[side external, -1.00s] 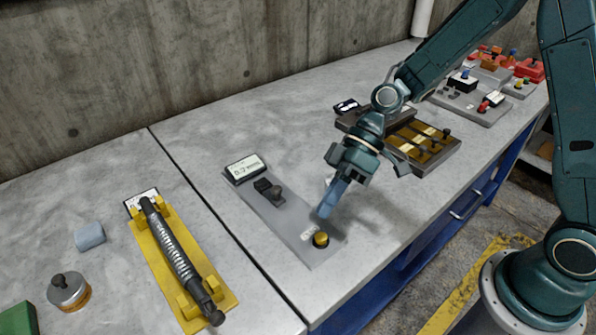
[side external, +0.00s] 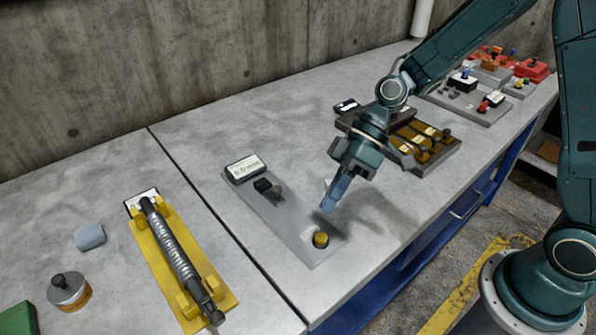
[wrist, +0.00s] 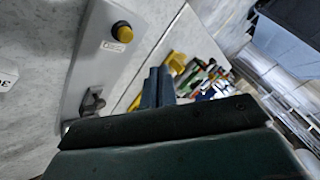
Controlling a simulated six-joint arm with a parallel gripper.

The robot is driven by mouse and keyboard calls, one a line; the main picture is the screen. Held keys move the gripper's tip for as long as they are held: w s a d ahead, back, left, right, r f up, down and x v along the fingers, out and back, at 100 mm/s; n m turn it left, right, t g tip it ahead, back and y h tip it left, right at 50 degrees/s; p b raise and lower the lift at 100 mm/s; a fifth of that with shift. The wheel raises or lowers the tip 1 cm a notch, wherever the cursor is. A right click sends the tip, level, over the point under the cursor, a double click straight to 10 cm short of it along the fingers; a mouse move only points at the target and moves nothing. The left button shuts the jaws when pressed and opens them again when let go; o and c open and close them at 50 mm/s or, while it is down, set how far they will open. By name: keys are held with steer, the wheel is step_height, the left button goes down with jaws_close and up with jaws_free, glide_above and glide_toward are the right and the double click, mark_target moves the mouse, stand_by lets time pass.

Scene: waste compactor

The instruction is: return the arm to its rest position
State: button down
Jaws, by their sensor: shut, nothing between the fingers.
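My gripper (side external: 333,195) is shut and empty, its blue fingers together and pointing down and to the left. It hangs above the grey control panel (side external: 292,232), up and right of the yellow button (side external: 320,239). In the wrist view the shut fingers (wrist: 158,86) show in the middle, with the yellow button (wrist: 122,32) beyond them to the upper left. The panel carries a black-and-grey knob (side external: 269,188) and a small display (side external: 245,168) that appears to read 0.0.
A yellow fixture (side external: 165,265) with a spring cylinder lies at left, near a grey block (side external: 89,236) and a round tin (side external: 68,291). A dark tray with brass bars (side external: 425,145) sits behind my gripper. Other panels (side external: 466,100) stand at the far right. Bare bench lies between.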

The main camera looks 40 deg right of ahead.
steer(key=s+d+r+m+t+h, duration=0.6)
steer(key=s+d+r+m+h, duration=0.2)
steer(key=s+d+r, duration=0.6)
steer(key=shift+s+d+r+m+h, duration=0.4)
steer(key=shift+s+d+m, duration=0.35)
steer(key=shift+d+m, duration=0.3)
